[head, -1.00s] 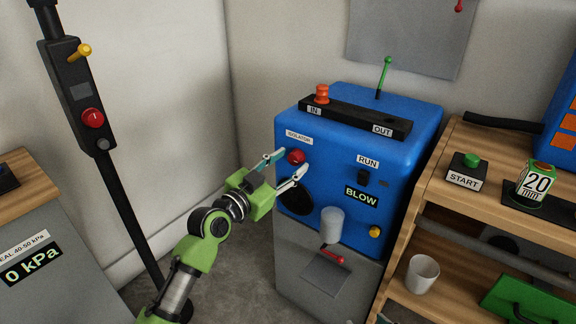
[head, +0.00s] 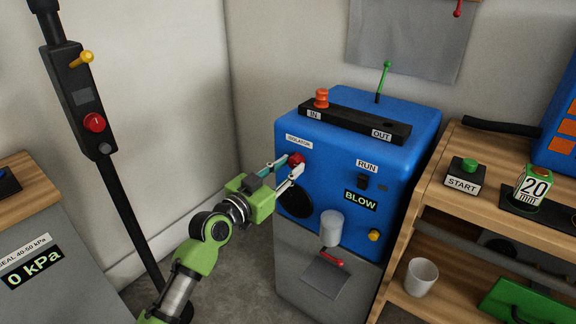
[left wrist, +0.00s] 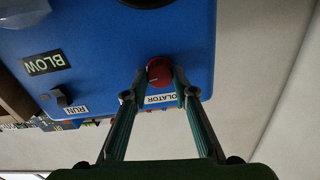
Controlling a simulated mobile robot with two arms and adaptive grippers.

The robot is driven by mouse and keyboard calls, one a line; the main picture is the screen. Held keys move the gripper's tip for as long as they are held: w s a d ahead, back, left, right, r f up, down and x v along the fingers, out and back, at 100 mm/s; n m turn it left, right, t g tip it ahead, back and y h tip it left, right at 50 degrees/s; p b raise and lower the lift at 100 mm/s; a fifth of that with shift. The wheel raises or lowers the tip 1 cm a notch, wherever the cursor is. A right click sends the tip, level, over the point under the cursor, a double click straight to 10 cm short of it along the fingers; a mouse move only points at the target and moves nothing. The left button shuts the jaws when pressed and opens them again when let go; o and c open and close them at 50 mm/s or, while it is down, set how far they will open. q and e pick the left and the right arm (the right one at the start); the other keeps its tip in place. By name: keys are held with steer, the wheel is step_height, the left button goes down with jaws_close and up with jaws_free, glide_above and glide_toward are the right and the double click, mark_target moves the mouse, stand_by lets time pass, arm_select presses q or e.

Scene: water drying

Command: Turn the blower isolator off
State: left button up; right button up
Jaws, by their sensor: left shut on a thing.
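The red isolator knob (head: 297,159) is on the front of the blue blower (head: 345,150), under the "ISOLATOR" label (head: 299,142). My left gripper (head: 291,166) is shut on the knob, one finger on each side. The left wrist view shows the red knob (left wrist: 160,72) between the fingertips (left wrist: 160,88), with a pale mark on its face. The "BLOW" display (head: 360,199) is lit, and the black RUN switch (head: 363,182) is to the right of the knob. My right gripper is not in view.
An IN/OUT rail (head: 355,122) with an orange piece (head: 321,98) lies on top of the blower. A white cylinder (head: 331,227) projects from its front. A wooden shelf unit (head: 440,205) stands close on the right. A black post (head: 120,200) stands at the left.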

arm_select(q)
steer(key=n+p, duration=0.1)
steer(key=n, duration=0.1)
steer(key=shift+r+n, duration=0.1)
steer(key=shift+n, duration=0.3)
steer(key=n+p, duration=0.2)
steer(key=n, duration=0.2)
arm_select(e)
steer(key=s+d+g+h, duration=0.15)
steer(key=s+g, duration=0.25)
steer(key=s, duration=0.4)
arm_select(q)
steer(key=shift+n, duration=0.7)
steer(key=n+p, duration=0.2)
steer(key=n, duration=0.3)
steer(key=shift+n+p, duration=0.45)
steer(key=shift+n, duration=1.15)
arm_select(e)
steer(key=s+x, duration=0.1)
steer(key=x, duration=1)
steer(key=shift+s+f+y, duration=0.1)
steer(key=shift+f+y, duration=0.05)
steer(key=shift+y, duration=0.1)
arm_select(q)
steer(key=o, duration=1.1)
